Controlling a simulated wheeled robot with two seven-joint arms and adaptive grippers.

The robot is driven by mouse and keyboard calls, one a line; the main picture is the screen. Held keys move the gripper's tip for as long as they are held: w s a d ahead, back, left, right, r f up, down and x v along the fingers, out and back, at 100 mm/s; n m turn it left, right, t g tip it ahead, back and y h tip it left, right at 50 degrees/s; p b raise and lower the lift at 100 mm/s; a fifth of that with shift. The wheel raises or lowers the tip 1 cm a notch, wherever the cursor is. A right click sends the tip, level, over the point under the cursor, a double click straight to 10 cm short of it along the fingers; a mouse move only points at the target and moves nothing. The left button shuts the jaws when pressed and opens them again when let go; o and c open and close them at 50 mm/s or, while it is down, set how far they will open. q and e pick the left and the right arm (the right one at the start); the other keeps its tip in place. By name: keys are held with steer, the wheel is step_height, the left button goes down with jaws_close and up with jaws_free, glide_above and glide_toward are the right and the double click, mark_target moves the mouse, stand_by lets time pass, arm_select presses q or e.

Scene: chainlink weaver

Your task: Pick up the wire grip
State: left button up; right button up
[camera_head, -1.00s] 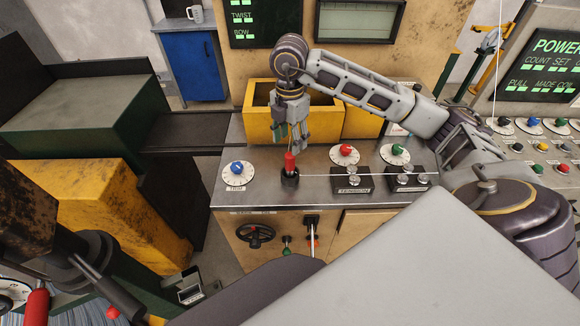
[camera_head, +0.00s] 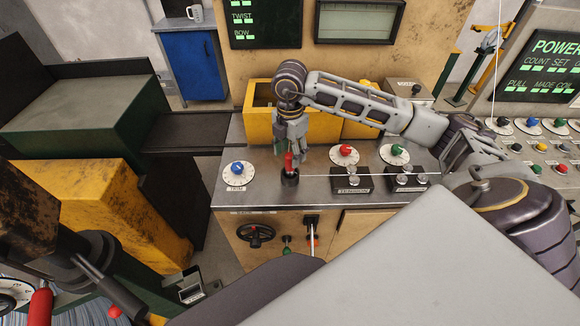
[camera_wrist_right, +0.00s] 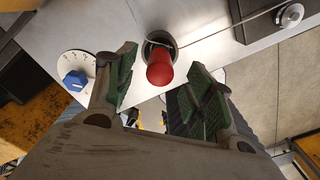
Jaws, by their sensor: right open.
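The wire grip is a red handle (camera_head: 289,163) standing upright in a dark round socket (camera_head: 290,177) on the grey bench top. It also shows in the right wrist view (camera_wrist_right: 160,70), with a thin wire looped at its base. My right gripper (camera_head: 291,150) is directly above and around the top of the handle in the head view. In the right wrist view its two green-padded fingers (camera_wrist_right: 162,84) are apart, with the red handle between and slightly beyond their tips. No contact is visible. My left gripper is not in view.
A blue trim dial (camera_head: 237,169) is left of the handle; a red dial (camera_head: 345,154) and green dial (camera_head: 395,154) are right. The wire runs right past the tension rollers (camera_head: 352,177). A yellow bin (camera_head: 262,122) stands behind my gripper.

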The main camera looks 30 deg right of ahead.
steer(key=shift+f+p, duration=0.35)
steer(key=shift+f, duration=1.5)
jaws_close()
steer(key=shift+r, duration=0.1)
steer(key=shift+r+b, duration=0.65)
steer(key=shift+r, duration=4.3)
steer(key=shift+w+r, duration=0.15)
steer(key=shift+r, duration=0.05)
